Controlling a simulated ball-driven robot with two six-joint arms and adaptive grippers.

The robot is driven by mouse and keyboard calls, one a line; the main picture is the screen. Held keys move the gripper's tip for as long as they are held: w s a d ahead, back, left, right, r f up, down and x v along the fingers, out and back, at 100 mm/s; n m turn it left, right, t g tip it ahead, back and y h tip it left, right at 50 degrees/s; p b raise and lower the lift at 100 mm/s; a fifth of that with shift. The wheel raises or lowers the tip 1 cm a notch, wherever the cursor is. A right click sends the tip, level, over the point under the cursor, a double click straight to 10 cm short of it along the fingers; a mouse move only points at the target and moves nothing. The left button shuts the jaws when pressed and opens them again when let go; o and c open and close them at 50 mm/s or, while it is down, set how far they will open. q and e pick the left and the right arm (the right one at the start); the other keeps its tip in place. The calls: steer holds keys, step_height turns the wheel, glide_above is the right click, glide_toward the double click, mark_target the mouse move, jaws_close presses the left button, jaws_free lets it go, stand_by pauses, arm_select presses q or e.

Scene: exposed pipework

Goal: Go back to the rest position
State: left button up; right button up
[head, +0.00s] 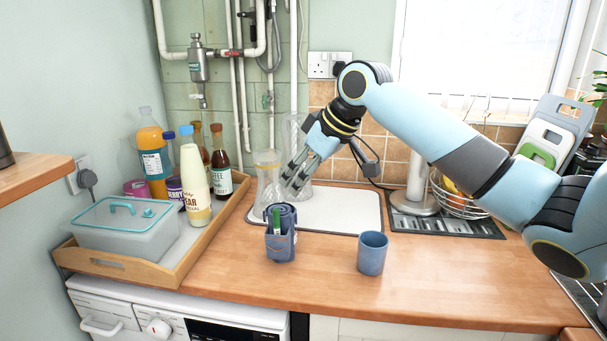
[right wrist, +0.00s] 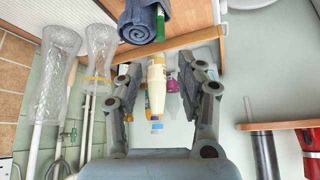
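My right gripper (head: 296,172) hangs above the counter in the head view, just over and beyond a blue-grey holder with a rolled cloth and a green item in it (head: 281,243). In the right wrist view its two fingers (right wrist: 165,80) are spread apart with nothing held between them. The holder stands upright on the counter and shows at the top of the right wrist view (right wrist: 146,22), apart from the fingers. A blue cup (head: 372,254) stands upright to the holder's right. My left gripper is not in view.
A wooden tray (head: 172,270) with bottles and a lidded box (head: 125,228) is at left. A wire basket (head: 460,203) is at right. The front right counter is clear.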

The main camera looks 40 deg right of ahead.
steer(key=shift+s+d+r, duration=0.1)
steer(key=shift+s+r, duration=0.3)
steer(key=shift+r, duration=0.2)
